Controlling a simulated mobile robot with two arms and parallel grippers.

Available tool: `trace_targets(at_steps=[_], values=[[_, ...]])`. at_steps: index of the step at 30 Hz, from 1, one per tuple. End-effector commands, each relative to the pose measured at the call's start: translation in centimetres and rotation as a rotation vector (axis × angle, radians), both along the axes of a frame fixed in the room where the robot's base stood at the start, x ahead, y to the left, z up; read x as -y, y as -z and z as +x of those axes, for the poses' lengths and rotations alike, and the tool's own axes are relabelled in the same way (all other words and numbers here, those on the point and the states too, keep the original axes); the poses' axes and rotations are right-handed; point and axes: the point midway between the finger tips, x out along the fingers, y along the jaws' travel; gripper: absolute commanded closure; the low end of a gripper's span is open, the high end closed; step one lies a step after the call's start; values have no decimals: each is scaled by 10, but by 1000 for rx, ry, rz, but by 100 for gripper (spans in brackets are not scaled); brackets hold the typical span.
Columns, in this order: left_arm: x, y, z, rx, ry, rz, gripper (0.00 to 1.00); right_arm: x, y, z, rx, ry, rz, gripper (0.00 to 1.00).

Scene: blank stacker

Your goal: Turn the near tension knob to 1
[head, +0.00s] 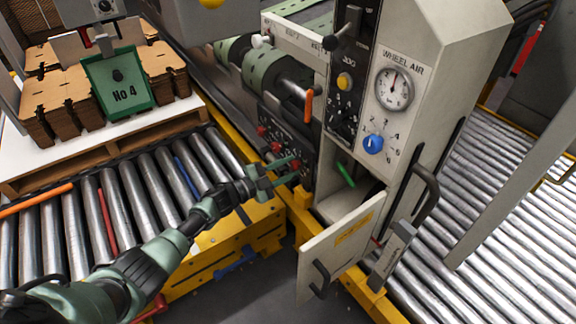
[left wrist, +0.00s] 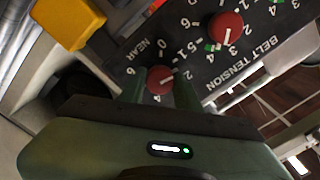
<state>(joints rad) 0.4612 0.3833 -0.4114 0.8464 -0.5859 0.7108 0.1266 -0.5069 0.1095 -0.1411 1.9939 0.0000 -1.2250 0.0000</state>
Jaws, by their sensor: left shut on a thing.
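The near tension knob (left wrist: 160,80) is red with a white pointer line, on a black panel (left wrist: 185,52) marked NEAR and BELT TENSION in the left wrist view. Its pointer seems to lie toward the 2. My left gripper (left wrist: 159,92) is shut on this knob, one green finger on each side. Part of the knob's number ring is hidden by the fingers. In the head view my left gripper (head: 291,171) reaches the lower end of the dark panel (head: 270,125). My right gripper is not in view.
Another red knob (left wrist: 225,28) sits beside it on the panel. A cabinet door (head: 335,250) stands open right of my left arm, below a gauge (head: 394,89) and blue knob (head: 373,144). Yellow rails (head: 225,245) and a roller conveyor (head: 130,195) lie left.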

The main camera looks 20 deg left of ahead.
Motion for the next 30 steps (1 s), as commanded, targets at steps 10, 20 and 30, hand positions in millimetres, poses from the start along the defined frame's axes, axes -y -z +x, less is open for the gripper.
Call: trace_targets(at_steps=[10,20,30], values=[[-1,1,0,-115,-2,-143,100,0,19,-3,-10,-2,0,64],[-1,1,0,-145,-2,-181,100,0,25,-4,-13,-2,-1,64],[-1,1,0,-145,-2,-182,65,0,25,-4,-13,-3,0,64]])
